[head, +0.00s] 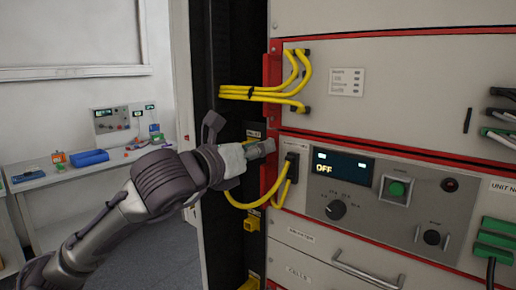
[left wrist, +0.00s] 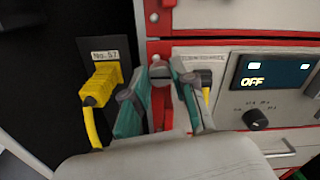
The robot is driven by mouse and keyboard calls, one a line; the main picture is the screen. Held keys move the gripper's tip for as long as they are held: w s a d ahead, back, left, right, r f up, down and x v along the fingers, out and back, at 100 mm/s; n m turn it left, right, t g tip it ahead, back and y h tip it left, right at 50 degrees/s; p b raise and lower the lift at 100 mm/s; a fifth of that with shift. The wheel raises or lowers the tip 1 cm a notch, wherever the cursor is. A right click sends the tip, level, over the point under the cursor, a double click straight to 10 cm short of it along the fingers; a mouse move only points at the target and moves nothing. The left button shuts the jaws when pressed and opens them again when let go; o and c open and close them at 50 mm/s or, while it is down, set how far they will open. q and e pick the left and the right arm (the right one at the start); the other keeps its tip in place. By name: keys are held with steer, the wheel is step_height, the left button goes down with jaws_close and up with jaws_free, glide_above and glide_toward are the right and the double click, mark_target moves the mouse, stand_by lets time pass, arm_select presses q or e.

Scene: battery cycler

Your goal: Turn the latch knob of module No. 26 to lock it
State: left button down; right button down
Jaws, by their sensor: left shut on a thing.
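My left gripper (head: 262,148) reaches in from the left to the red edge strip of the rack, beside the module with the OFF display. In the left wrist view, its two teal-padded fingers (left wrist: 162,92) are closed in around a small grey knob (left wrist: 160,72) at that strip. The fingers hide part of the knob, so its turn angle is hard to read. A tag (left wrist: 104,56) on the dark side panel reads No. 57; I cannot make out a No. 26 label. My right gripper is not in view.
A yellow plug and cable (left wrist: 104,82) sit just left of the fingers. A black connector with yellow cable (head: 291,167) is close on the right. The OFF display (head: 338,163) and dial (head: 335,210) are further right. A bench (head: 75,175) stands at the far left.

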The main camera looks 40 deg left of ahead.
arm_select(q)
steer(key=m+b, duration=0.3)
steer(key=m, duration=0.6)
steer(key=m+b, duration=0.3)
steer(key=m, duration=0.5)
steer(key=shift+d+f+m+b, duration=0.15)
steer(key=shift+d+m+b, duration=0.05)
steer(key=shift+m+b, duration=0.2)
stand_by(0.7)
steer(key=c, duration=0.9)
jaws_free()
steer(key=shift+c, duration=0.2)
steer(key=shift+s, duration=0.1)
